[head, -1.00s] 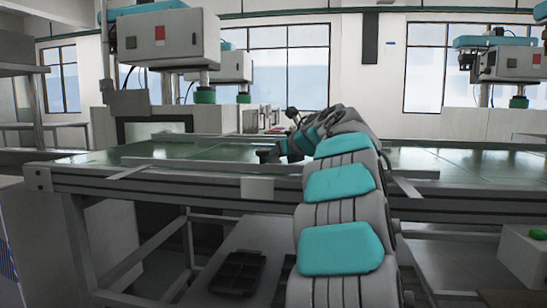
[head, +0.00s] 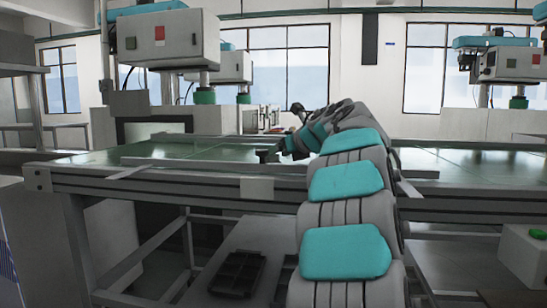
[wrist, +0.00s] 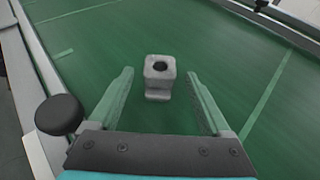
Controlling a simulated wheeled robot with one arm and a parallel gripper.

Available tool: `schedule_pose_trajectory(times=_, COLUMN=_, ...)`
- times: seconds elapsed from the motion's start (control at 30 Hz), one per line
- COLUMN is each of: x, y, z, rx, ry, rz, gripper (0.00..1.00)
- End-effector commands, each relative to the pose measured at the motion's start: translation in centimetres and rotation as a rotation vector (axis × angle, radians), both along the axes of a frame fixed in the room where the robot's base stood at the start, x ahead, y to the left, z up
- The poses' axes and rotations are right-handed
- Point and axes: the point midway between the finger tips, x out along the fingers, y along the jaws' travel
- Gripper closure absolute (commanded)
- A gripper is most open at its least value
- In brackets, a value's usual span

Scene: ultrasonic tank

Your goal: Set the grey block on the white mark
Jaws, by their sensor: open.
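The grey block (wrist: 158,92) stands on the green surface, with a dark round hole in its top, in the wrist view. My gripper (wrist: 160,74) is open, with one finger on each side of the block and a visible gap on both sides. In the head view, my gripper (head: 268,155) is small and dark, low over the green table, and I cannot make out the block there.
The green table (head: 200,152) has a raised metal rail (head: 220,164) along its near side. A dark round knob (wrist: 58,115) shows at the left of the wrist view. A grey machine box (head: 165,40) hangs over the table. The green around the block looks clear.

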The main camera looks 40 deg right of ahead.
Motion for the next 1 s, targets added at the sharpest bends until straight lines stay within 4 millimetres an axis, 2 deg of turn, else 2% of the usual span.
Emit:
schedule_pose_trajectory(times=0.2, x=-4.4, y=0.3, z=1.8, rx=-0.001, ry=-0.002, rz=-0.003, gripper=0.18)
schedule_pose_trajectory(times=0.4, x=-7.5, y=0.5, z=3.0, rx=0.001, ry=0.0, rz=0.0, gripper=0.18)
schedule_pose_trajectory(times=0.5, x=-8.4, y=0.6, z=3.4, rx=0.002, ry=0.0, rz=-0.001, gripper=0.18)
schedule_pose_trajectory(times=0.7, x=-9.0, y=0.7, z=3.6, rx=0.002, ry=0.0, rz=-0.001, gripper=0.18)
schedule_pose_trajectory(times=1.0, x=-8.7, y=1.0, z=4.0, rx=0.006, ry=-0.014, rz=0.004, gripper=0.18)
